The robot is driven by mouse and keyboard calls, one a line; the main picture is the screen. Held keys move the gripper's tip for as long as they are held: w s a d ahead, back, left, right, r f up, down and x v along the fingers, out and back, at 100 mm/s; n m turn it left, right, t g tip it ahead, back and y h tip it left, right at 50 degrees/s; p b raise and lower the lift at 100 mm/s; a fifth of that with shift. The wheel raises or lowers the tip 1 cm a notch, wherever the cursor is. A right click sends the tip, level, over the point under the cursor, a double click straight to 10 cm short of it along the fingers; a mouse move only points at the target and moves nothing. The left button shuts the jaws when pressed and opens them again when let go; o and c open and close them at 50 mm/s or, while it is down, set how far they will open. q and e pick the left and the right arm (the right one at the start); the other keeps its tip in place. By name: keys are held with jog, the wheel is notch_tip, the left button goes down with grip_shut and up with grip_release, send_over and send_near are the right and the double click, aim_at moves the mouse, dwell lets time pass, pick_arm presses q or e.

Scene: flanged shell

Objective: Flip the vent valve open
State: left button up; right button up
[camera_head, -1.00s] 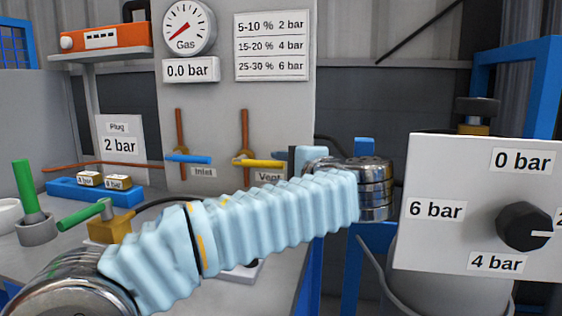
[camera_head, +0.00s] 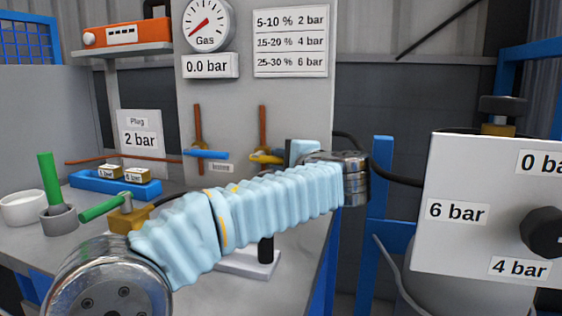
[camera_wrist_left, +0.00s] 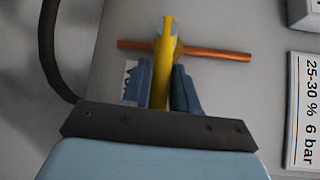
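The vent valve has a yellow handle (camera_head: 266,157) on a copper pipe (camera_head: 262,122) at the panel. In the left wrist view the yellow handle (camera_wrist_left: 163,60) lies crosswise to its copper pipe (camera_wrist_left: 215,53). My left gripper (camera_wrist_left: 161,66) has one dark finger on each side of the handle, very close to it. I cannot tell whether the fingers press on it. In the head view the gripper's light blue body is beside the handle, and the vent label is hidden. My right gripper is not in view.
The inlet valve's blue handle (camera_head: 206,154) is just left of the vent valve. A gas gauge (camera_head: 208,24) and a 0.0 bar sign (camera_head: 210,66) are above. A box with a black knob (camera_head: 545,232) stands at the right. A green-handled tool (camera_head: 104,207) lies on the bench.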

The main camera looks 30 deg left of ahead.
pick_arm(q)
grip_shut()
